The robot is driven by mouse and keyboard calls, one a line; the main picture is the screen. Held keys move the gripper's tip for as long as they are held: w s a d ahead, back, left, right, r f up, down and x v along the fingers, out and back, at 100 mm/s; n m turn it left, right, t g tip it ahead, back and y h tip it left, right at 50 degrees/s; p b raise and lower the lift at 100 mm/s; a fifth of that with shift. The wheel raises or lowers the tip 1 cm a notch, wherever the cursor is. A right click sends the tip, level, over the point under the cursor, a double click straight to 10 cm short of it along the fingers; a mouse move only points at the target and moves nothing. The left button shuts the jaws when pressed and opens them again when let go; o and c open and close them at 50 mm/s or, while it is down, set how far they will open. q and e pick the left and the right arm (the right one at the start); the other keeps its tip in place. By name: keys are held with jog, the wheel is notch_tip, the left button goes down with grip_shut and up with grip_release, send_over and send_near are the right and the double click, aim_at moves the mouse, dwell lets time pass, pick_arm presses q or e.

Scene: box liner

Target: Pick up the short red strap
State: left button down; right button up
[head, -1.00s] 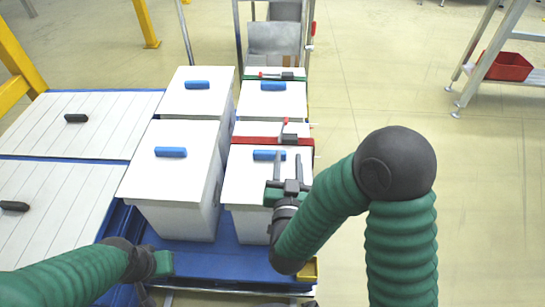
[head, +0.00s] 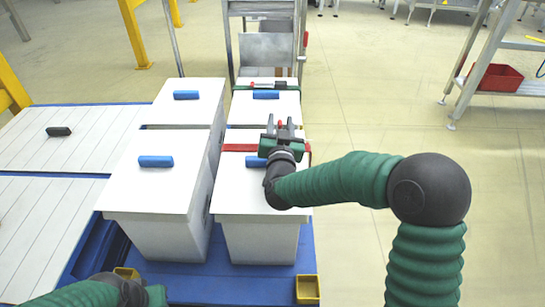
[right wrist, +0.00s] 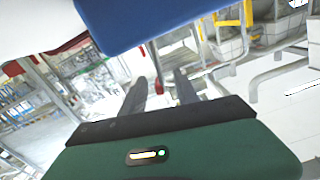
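My right gripper (head: 281,124) is over the strap, fingers apart and pointing away. In the right wrist view its two fingers (right wrist: 160,92) are spread with nothing clearly held, and a dark red piece (right wrist: 157,72) shows between them, contact unclear. My left gripper (head: 143,290) is low at the left front, partly cut off.
White lidded boxes with blue handles (head: 155,161) stand on a blue base (head: 190,280). A green strap (head: 282,86) lies across the far right box. A metal frame (head: 266,50) stands behind. Open floor is to the right.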

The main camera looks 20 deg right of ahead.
grip_shut()
dwell(1.4)
